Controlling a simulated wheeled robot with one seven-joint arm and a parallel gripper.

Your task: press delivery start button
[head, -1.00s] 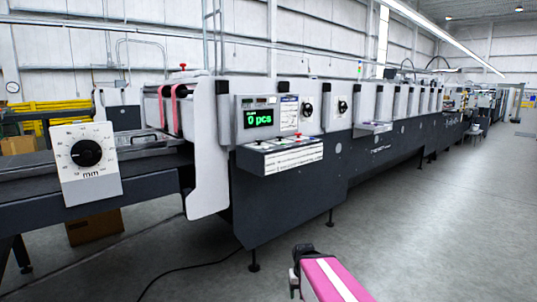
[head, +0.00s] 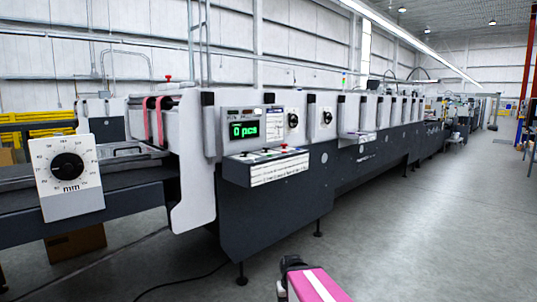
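The folder gluer (head: 270,205) is a long grey and white machine running from the left into the distance. Its control box (head: 265,167) juts out from the front, with a sloped top carrying small buttons, one of them red (head: 284,146). Which button is delivery start cannot be told at this size. Above the box, a green display (head: 243,130) reads "0 pcs". A pink and white part of my arm shows at the bottom centre, apart from the machine. My gripper's fingers cannot be made out.
A white mm dial plate (head: 67,176) stands on the left feed table. Black knobs (head: 293,120) sit right of the display. A black cable (head: 180,284) lies on the floor by the machine's foot. The grey floor (head: 430,230) to the right is clear.

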